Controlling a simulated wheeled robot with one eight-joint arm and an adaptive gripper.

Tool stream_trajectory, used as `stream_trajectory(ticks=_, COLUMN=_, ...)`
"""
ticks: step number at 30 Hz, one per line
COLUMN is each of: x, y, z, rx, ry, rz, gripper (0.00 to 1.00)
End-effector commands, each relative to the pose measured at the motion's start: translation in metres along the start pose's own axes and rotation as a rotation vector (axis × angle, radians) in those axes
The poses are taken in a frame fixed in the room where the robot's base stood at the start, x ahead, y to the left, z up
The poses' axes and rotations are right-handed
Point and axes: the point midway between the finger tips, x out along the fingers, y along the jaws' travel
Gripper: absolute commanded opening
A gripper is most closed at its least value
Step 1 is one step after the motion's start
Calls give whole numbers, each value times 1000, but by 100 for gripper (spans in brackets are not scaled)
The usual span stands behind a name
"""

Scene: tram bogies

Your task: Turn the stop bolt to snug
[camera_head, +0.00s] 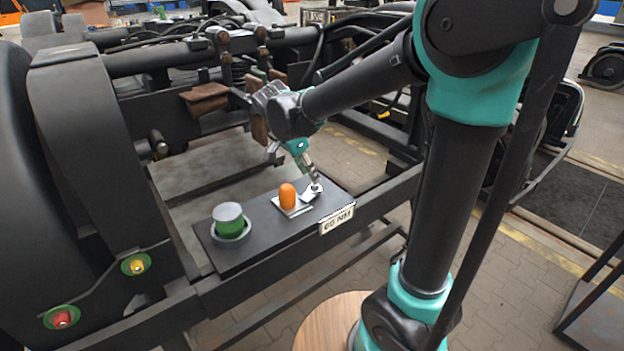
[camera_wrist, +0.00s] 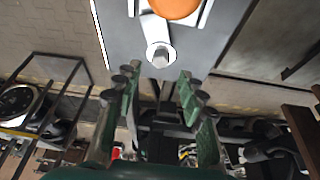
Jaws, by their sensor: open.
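The stop bolt (camera_head: 316,188) is a small silver bolt near the right end of a dark plate on the bogie frame. It also shows in the wrist view (camera_wrist: 160,57) as a bright head in a pale round seat. An orange rounded knob (camera_head: 287,196) stands beside it on a small pale plate. My gripper (camera_head: 312,178) points down at the bolt, its tips close by in the head view. In the wrist view my gripper (camera_wrist: 157,88) is open, its fingers apart with nothing between them. The bolt head lies just beyond the tips; I cannot tell whether they touch.
A "60 NM" label (camera_head: 337,219) is on the plate's front edge. A green cylinder with a grey top (camera_head: 228,220) stands at the plate's left end. Yellow (camera_head: 135,264) and red (camera_head: 62,318) fittings sit lower left. Frame beams and hoses lie behind my arm.

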Motion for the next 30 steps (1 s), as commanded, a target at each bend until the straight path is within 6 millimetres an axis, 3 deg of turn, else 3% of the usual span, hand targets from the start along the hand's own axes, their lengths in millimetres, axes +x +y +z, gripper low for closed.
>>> stream_trajectory(ticks=6, x=-44, y=0, z=0, rx=-1, ry=0, rz=-1, gripper=40)
stream_trajectory(ticks=12, x=-69, y=0, z=0, rx=-1, ry=0, rz=-1, gripper=40)
stream_trajectory(ticks=30, x=-75, y=0, z=0, rx=0, ry=0, rz=0, gripper=40)
